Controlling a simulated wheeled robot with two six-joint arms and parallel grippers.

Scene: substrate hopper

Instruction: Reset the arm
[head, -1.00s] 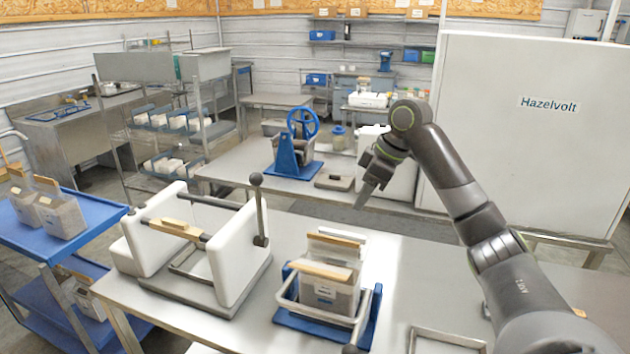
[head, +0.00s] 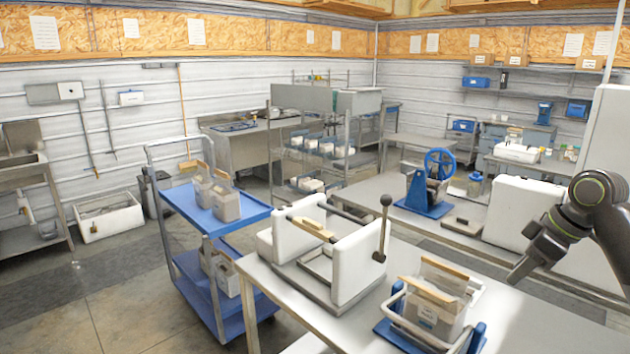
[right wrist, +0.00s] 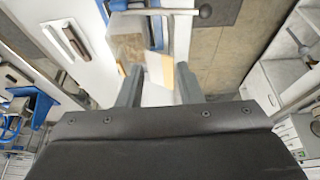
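My right arm comes in from the right edge of the head view. Its gripper (head: 522,268) hangs in the air above the back right part of the steel table (head: 310,325), pointing down and left. In the right wrist view the two fingers (right wrist: 160,92) stand apart with nothing held between them. The bench top and the objects on it show beyond the fingertips. My left gripper is not in view.
On the table stand a white-sided press frame (head: 358,262) with a lever and a blue-based holder (head: 400,335) with a grey wood-topped box (head: 432,305). A blue cart (head: 250,212) stands left. A blue hand-wheel device (head: 428,205) sits behind.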

